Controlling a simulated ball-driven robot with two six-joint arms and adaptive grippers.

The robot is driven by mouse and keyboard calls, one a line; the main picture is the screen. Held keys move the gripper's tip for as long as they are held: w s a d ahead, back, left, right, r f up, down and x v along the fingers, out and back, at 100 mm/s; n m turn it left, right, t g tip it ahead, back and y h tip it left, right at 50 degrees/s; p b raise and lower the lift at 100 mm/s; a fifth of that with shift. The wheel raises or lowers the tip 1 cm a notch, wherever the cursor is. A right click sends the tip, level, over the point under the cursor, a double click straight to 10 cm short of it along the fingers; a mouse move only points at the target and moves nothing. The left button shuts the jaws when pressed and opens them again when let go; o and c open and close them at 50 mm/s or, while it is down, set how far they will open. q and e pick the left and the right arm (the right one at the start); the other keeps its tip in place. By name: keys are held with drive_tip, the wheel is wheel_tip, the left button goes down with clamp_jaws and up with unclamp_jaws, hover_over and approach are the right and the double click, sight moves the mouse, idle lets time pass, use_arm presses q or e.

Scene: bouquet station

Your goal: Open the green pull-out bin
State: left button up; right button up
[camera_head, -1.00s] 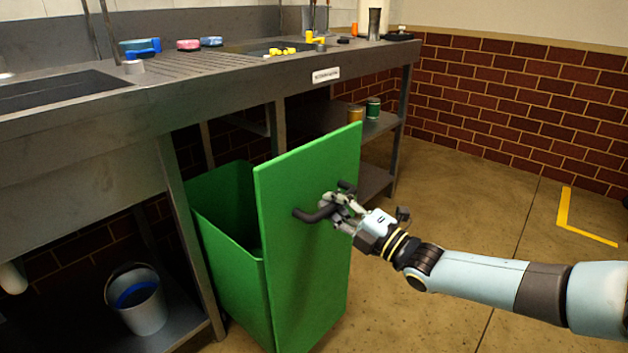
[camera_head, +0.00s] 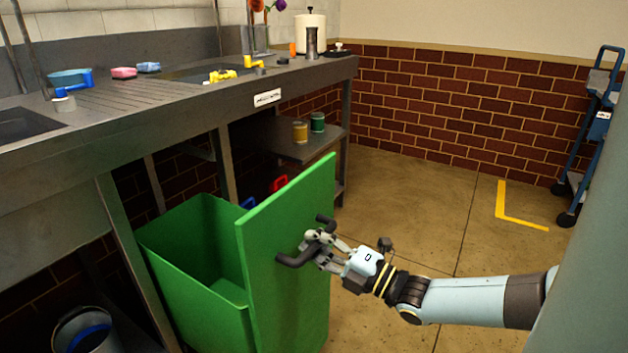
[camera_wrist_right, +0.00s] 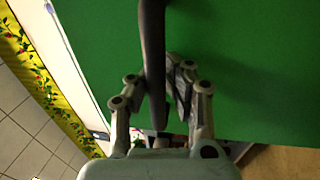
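The green pull-out bin (camera_head: 190,290) stands out from under the steel counter, with its open top and empty-looking inside showing. Its flat green front panel (camera_head: 300,200) faces right and carries a dark bar handle (camera_head: 292,260). My right gripper (camera_head: 318,242) is at the handle, its fingers closed around the bar. In the right wrist view the handle (camera_wrist_right: 152,50) runs between the two fingertips (camera_wrist_right: 156,82), which press close to it against the green panel behind. My left gripper is not in view.
The steel counter (camera_head: 150,125) holds sponges and yellow items. A shelf below it bears two cans (camera_head: 300,131). A bucket (camera_head: 85,330) is at the lower left. A blue cart (camera_head: 590,140) stands at the right. The floor (camera_head: 420,200) between is clear.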

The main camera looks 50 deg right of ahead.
drive_tip(key=o, duration=0.5)
drive_tip(key=shift+o, duration=0.2)
drive_tip(key=s+d+f, duration=0.1)
drive_tip(key=s+f, duration=0.1)
drive_tip(key=s, duration=0.9)
drive_tip(key=shift+s, duration=0.35)
